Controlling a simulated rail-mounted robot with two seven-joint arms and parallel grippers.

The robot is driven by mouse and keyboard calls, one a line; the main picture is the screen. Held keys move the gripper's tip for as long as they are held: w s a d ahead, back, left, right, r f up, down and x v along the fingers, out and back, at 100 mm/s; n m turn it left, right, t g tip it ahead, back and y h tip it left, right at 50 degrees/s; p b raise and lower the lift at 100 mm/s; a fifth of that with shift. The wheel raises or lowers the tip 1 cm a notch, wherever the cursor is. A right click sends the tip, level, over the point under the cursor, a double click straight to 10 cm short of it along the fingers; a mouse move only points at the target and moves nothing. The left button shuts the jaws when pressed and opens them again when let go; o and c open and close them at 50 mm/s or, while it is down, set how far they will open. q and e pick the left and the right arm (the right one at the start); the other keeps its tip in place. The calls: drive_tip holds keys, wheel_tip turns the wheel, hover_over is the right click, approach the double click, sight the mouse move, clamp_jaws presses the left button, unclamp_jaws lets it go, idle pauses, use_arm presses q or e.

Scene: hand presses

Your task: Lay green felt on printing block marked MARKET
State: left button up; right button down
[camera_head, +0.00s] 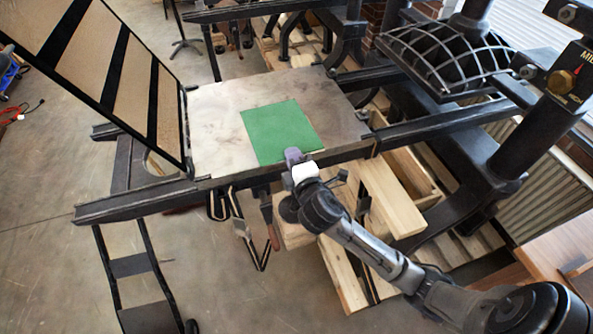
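The green felt (279,129) lies flat on the grey bed plate (212,140) of the hand press. No printing block and no MARKET marking can be seen; whether one is under the felt I cannot tell. My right gripper (294,157) is at the felt's near edge, coming in from the lower right. Its fingertips overlap the felt's edge in the picture. Whether they are open, shut or touching the felt I cannot tell. My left gripper is not in view.
A hinged frame with dark bars (88,63) stands raised left of the bed. Dark rails (430,124) run along the bed. A black caged press part (449,58) stands at the upper right. Wooden beams (392,200) lie below. The bed's left part is bare.

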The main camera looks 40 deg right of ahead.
use_arm(q)
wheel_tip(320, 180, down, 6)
drive_tip(key=b, duration=0.5)
use_arm(e)
wheel_tip(320, 180, down, 6)
drive_tip(key=d+h, duration=0.1)
drive_tip(key=d, duration=0.1)
drive_tip(key=shift+f+m, duration=0.15)
drive_tip(key=shift+m, duration=0.15)
drive_tip(key=shift+w, duration=0.1)
drive_tip(key=c, duration=1.6)
unclamp_jaws()
drive_tip(key=o, duration=0.3)
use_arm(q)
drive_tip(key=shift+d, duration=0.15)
use_arm(e)
drive_tip(key=shift+o, duration=1)
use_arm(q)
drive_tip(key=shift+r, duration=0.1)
use_arm(e)
drive_tip(key=shift+a, duration=0.1)
